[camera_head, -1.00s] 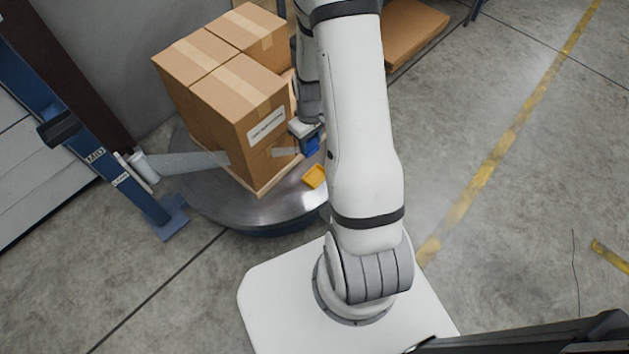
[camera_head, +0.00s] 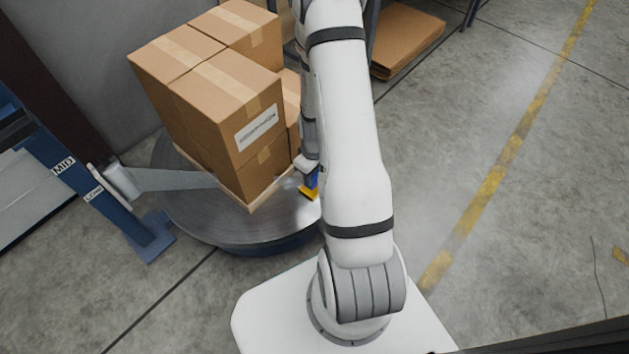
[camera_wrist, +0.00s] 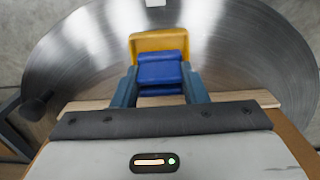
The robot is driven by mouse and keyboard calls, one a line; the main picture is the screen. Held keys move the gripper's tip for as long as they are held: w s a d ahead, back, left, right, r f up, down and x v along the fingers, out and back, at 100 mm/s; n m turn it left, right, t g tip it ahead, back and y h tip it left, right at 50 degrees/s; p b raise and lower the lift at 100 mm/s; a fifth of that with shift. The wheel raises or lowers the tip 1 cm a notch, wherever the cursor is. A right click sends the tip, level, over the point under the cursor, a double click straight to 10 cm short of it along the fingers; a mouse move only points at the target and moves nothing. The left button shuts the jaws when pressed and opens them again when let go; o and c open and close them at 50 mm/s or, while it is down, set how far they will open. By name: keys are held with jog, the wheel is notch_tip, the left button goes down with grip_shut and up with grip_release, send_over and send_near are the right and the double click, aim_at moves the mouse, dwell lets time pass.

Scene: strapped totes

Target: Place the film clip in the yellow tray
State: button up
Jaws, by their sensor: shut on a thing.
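The film clip is a blue block (camera_wrist: 160,73) between the two fingers of my gripper (camera_wrist: 160,88) in the wrist view. My gripper is shut on it. The clip also shows as a small blue patch (camera_head: 312,180) in the head view. The yellow tray (camera_wrist: 158,41) lies on the round metal turntable, just beyond the clip in the wrist view, and the clip covers its near part. In the head view the tray (camera_head: 306,192) shows right below the clip. I cannot tell whether the clip touches the tray.
Stacked cardboard boxes (camera_head: 225,105) stand on a wooden pallet on the turntable (camera_head: 205,222), close beside my gripper. The floor at right is clear.

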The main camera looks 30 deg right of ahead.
aim_at(314, 179)
jog(key=shift+f+b, duration=0.45)
jog(key=shift+f, duration=1)
jog(key=shift+f, duration=0.1)
jog(key=o, duration=1)
jog(key=shift+c, duration=0.2)
